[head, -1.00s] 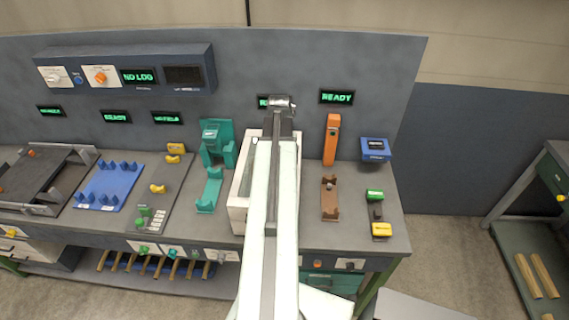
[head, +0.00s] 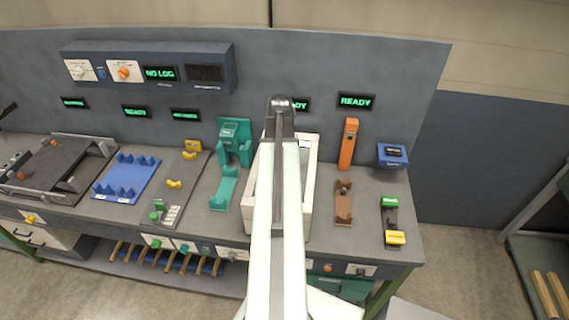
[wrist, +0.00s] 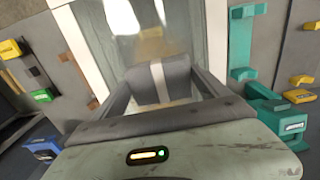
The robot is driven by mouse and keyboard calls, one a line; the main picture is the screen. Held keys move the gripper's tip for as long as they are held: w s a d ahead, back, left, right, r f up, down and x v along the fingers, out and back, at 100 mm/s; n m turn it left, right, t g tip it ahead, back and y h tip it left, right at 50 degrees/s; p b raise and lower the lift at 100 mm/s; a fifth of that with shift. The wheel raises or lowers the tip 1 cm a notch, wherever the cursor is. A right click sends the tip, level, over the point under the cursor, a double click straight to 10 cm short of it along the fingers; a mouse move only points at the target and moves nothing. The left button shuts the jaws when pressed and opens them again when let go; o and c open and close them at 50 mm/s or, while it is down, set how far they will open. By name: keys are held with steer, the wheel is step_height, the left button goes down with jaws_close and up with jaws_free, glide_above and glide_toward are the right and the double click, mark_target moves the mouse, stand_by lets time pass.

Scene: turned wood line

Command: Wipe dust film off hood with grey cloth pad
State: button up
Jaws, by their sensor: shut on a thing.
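The hood (head: 309,190) is a white-framed box on the bench, partly hidden behind my arm in the head view. In the wrist view its clear, hazy pane (wrist: 120,25) with bright reflections fills the top middle, between white frame edges. My gripper (wrist: 163,88) is shut on the grey cloth pad (wrist: 142,86), which has a pale stripe across it. The pad is in front of the hood's pane; I cannot tell whether it touches. In the head view my arm hides the gripper and pad.
A teal fixture (head: 235,145) stands close left of the hood. An orange post (head: 348,143), a brown cradle (head: 343,202) and a blue box (head: 392,155) stand to its right. A blue rack (head: 127,177) and a dark tray (head: 55,172) are farther left. Bare bench shows between them.

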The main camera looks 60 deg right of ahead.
steer(key=shift+w+a, duration=0.3)
steer(key=shift+w, duration=0.55)
steer(key=shift+w+a, duration=0.3)
steer(key=shift+w, duration=0.6)
steer(key=shift+w+a, duration=0.3)
steer(key=shift+w, duration=0.55)
steer(key=shift+w+d, duration=0.25)
steer(key=shift+d, duration=0.55)
steer(key=shift+w+d, duration=0.25)
steer(key=shift+d, duration=0.55)
steer(key=shift+s+d+f, duration=0.1)
steer(key=shift+s+d, duration=0.05)
steer(key=shift+s, duration=0.65)
steer(key=shift+s+d, duration=0.15)
steer(key=shift+s, duration=0.65)
steer(key=shift+s+d, duration=0.3)
steer(key=shift+s, duration=0.5)
steer(key=shift+s+d, duration=0.3)
steer(key=shift+s, duration=0.45)
steer(key=shift+s, duration=0.1)
steer(key=shift+s+d, duration=0.3)
steer(key=shift+s, duration=0.65)
steer(key=shift+s+d, duration=0.35)
steer(key=shift+s, duration=0.6)
steer(key=shift+s+d, duration=0.3)
steer(key=shift+s, duration=0.65)
steer(key=shift+r, duration=0.2)
step_height(320, 180, up, 6)
steer(key=p, duration=0.6)
steer(key=shift+f, duration=0.1)
